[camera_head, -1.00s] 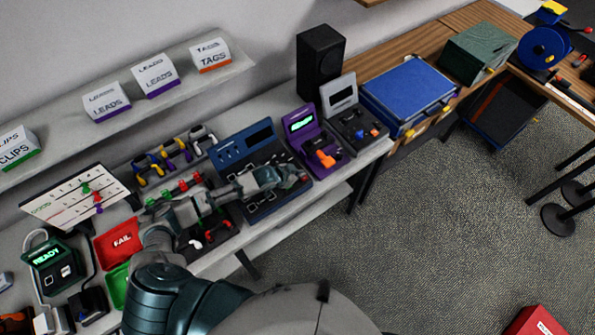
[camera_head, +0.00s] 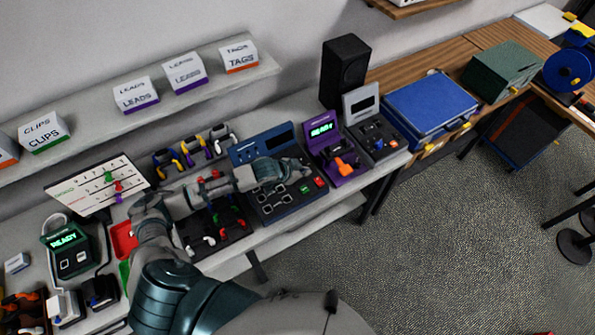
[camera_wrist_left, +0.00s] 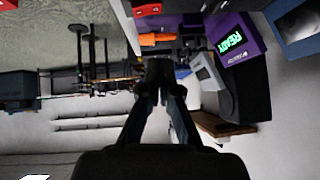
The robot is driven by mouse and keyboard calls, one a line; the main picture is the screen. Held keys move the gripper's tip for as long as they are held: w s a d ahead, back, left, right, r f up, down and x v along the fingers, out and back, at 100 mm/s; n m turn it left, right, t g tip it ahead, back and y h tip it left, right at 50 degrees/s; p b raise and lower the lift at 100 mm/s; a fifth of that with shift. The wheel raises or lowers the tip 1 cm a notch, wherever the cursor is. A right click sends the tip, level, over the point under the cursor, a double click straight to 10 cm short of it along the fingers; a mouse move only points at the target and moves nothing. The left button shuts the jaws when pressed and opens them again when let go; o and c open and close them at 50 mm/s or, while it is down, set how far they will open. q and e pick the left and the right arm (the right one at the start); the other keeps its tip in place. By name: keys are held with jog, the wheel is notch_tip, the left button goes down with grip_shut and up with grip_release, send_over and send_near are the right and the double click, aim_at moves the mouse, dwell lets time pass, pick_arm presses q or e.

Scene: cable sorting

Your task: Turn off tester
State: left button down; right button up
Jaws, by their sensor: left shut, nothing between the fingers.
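A dark blue tester (camera_head: 250,151) with a dark screen stands on the bench. My left gripper (camera_head: 304,167) is over the far right part of this base, shut and empty; contact cannot be told. A purple tester (camera_head: 321,146) just right of it shows a lit READY screen, also in the left wrist view (camera_wrist_left: 231,38), with an orange connector (camera_head: 344,167) on its base. Left of my arm, a green tester (camera_head: 67,242) also reads READY. My right gripper is not in view.
A grey tester (camera_head: 361,101) with a dark screen and a blue case (camera_head: 430,104) stand to the right. A black speaker (camera_head: 345,70) is behind. Coloured cables lie on a black mat (camera_head: 233,236) near my forearm. A shelf (camera_head: 190,98) with labelled boxes runs above the bench.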

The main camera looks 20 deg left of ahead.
pick_arm(q)
jog(key=v, duration=0.3)
jog(key=shift+r, duration=0.25)
jog(key=shift+w+a+f, duration=0.1)
jog(key=shift+a, duration=0.05)
